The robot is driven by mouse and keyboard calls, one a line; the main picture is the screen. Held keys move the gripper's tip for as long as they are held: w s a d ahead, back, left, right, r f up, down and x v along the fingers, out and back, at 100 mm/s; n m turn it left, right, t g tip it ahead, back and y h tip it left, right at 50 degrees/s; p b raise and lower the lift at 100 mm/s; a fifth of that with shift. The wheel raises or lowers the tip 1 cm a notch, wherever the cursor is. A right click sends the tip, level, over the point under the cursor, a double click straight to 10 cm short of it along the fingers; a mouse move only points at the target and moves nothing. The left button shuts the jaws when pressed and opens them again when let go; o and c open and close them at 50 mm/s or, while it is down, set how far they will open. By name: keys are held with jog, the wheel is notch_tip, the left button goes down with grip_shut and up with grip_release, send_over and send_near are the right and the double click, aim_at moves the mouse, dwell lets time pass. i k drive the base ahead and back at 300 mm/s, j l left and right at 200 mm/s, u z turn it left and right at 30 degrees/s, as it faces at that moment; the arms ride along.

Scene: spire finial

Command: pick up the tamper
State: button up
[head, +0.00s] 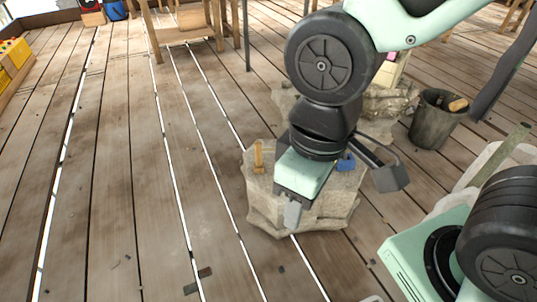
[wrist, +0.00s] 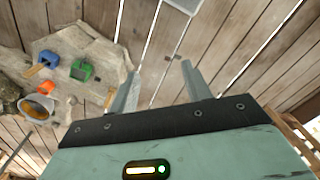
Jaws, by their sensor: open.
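A small upright wooden piece (head: 258,157), which may be the tamper, stands on the left part of the rough stone block (head: 262,205) in the head view. A small tan piece (wrist: 108,98) left of my fingers in the wrist view may be the same thing; I cannot tell. My gripper (head: 292,214) hangs over the front of the block, right of and nearer than the wooden piece. In the wrist view my gripper (wrist: 158,72) is open, with only floor planks visible between its fingers. My arm hides part of the block.
A blue item (head: 345,163) lies on the block behind my gripper. The wrist view also shows a green item (wrist: 82,70) and an orange item (wrist: 73,128). A dark bucket (head: 432,125) stands at the right.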

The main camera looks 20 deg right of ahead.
aim_at(258, 166)
jog(key=i+j+z, duration=0.6)
jog(key=j, duration=0.35)
jog(key=i+j+z, duration=0.2)
jog(key=j, duration=0.2)
jog(key=i+j+z, duration=0.2)
jog(key=j, duration=0.2)
